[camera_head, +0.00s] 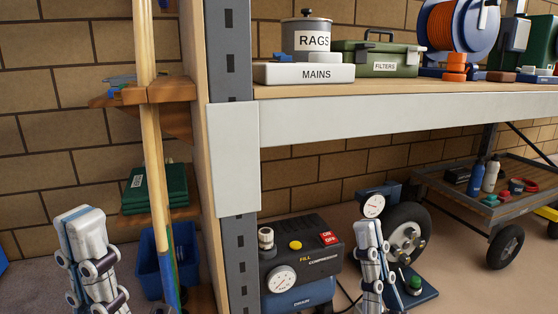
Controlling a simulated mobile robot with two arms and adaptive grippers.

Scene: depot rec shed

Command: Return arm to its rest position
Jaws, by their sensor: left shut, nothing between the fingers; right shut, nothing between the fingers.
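My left gripper (82,224) rises from the bottom left, pointing up, with its fingers shut and empty. It is left of the wooden pole and the blue bin, apart from the shelving. My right gripper (368,234) stands upright at the bottom, right of centre, also shut and empty. In the picture it overlaps the area between the compressor (315,240) and the black wheel behind; the exact distance cannot be told. Most of both arms is below the frame.
A shelf (400,112) with a grey post (232,60) holds a RAGS tin (306,42), MAINS box (304,73), green FILTERS case (376,58) and orange hose reel (458,25). A wooden pole (148,120) stands by a blue bin (150,250). A loaded cart (470,200) is at right.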

